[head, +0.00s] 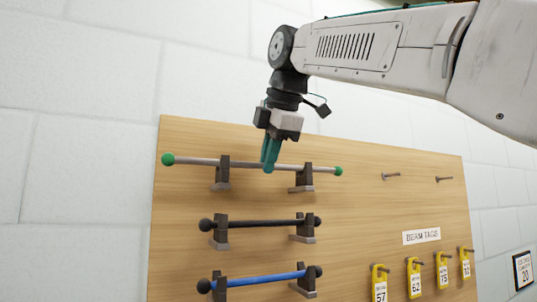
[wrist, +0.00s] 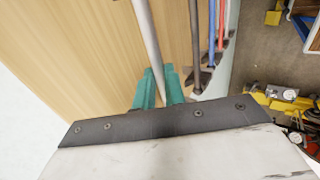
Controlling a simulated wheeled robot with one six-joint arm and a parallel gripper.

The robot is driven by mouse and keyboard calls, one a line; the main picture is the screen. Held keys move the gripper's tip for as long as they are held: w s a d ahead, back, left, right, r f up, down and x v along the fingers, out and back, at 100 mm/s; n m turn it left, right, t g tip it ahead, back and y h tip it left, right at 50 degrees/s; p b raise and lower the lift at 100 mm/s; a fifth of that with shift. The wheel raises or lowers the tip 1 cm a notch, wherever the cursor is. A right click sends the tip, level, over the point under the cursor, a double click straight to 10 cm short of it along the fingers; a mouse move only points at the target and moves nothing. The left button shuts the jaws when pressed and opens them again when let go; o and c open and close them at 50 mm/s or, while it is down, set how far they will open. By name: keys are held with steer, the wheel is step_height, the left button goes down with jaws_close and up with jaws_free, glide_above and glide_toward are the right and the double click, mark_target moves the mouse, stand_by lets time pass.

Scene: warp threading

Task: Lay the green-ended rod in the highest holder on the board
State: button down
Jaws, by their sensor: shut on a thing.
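The green-ended rod (head: 200,162) is light grey with a green ball at each end. It lies level across the highest holder (head: 222,174), a pair of dark brackets with grey feet at the top of the wooden board (head: 360,250). My gripper (head: 269,167) is shut on the rod between the two brackets, with teal fingers pointing down. In the wrist view the rod (wrist: 149,45) runs between the teal fingers (wrist: 159,88). Whether the rod's weight rests on the brackets cannot be told.
Below, a black rod (head: 260,224) and a blue rod (head: 262,280) lie in lower holders. Two bare pegs (head: 391,176) are at the upper right. Yellow tags (head: 414,280) hang under a "BEAM TAGS" label (head: 421,236). The wall above the board is clear.

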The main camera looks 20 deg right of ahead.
steer(key=shift+f, duration=0.4)
stand_by(0.3)
steer(key=c, duration=1.4)
jaws_free()
steer(key=v, duration=0.8)
steer(key=s+d+f+m+g, duration=0.1)
steer(key=s+f+m, duration=0.5)
steer(key=f, duration=1)
steer(key=s+d+f+m+g, duration=0.1)
steer(key=s+f+m, duration=0.5)
steer(key=f, duration=1.1)
steer(key=s+d+f+m+g, duration=0.1)
steer(key=s+f+m+g, duration=0.2)
steer(key=f, duration=1.3)
steer(key=shift+s+f+m, duration=0.2)
steer(key=shift+s+m, duration=1.3)
steer(key=shift+s, duration=0.15)
